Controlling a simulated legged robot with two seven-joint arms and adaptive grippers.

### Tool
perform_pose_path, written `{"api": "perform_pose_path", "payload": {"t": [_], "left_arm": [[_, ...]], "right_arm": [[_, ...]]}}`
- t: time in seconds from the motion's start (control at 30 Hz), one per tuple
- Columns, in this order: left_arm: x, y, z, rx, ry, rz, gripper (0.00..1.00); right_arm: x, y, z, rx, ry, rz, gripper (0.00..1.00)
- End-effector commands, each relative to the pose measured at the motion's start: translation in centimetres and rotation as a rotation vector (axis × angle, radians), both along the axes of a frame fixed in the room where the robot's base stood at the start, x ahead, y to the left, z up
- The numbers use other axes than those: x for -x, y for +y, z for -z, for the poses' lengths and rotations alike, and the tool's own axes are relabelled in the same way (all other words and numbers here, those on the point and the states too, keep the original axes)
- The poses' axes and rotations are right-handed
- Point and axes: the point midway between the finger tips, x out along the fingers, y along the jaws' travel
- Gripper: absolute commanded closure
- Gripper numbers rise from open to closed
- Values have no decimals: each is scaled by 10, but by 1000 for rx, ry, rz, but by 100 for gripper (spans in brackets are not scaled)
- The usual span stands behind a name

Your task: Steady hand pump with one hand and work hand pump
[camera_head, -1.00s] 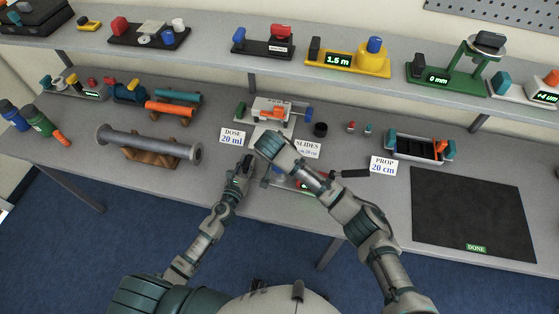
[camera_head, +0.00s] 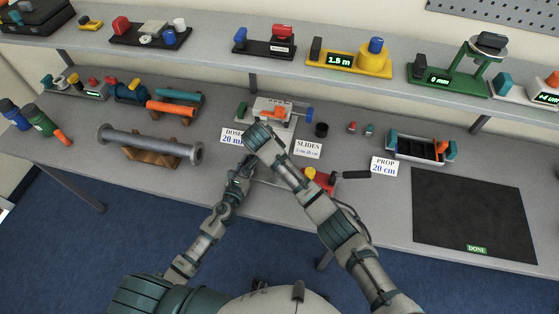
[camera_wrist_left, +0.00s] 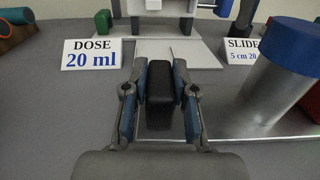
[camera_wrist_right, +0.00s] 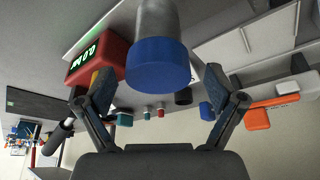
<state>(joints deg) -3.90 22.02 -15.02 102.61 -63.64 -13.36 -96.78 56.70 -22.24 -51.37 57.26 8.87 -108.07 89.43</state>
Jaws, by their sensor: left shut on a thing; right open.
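The hand pump stands at the table's front middle. Its red gauge box (camera_head: 321,184) reads 0.0 bar in the right wrist view (camera_wrist_right: 97,55). Its metal cylinder (camera_wrist_left: 258,92) has a blue cap (camera_wrist_left: 292,50). My left gripper (camera_head: 241,178) is shut on a black block (camera_wrist_left: 160,95) at the left of the pump's pale base plate (camera_wrist_left: 265,125). My right gripper (camera_wrist_right: 158,82) is open, with the blue cap showing between its fingertips; I cannot tell if they touch. In the head view, my right forearm hides the cap and the right fingers.
A DOSE 20 ml card (camera_head: 232,136) and a SLIDES card (camera_head: 308,149) stand behind. A white device (camera_head: 272,109) is beyond them. A black-gripped lever (camera_head: 357,174) lies right of the gauge. A grey pipe on a wooden cradle (camera_head: 160,155) is left; a black mat (camera_head: 466,215) is right.

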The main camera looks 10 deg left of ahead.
Motion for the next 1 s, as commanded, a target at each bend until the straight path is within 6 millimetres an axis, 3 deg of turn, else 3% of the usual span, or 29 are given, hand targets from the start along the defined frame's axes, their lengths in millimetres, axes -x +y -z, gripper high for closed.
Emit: {"api": "perform_pose_path", "payload": {"t": [0.23, 0.5, 0.7, 1.0], "left_arm": [[0, 1, 1, 0, 2, -3, 100], [0, 2, 1, 0, 2, -4, 100], [0, 3, 1, 0, 1, -4, 100], [0, 2, 1, -1, 1, -4, 100]], "right_arm": [[2, 3, -10, -1, -2, -1, 7], [17, 17, -64, 3, -9, -2, 7], [27, 25, -92, 3, -6, -2, 7], [34, 30, -109, 2, 0, 1, 7]]}}
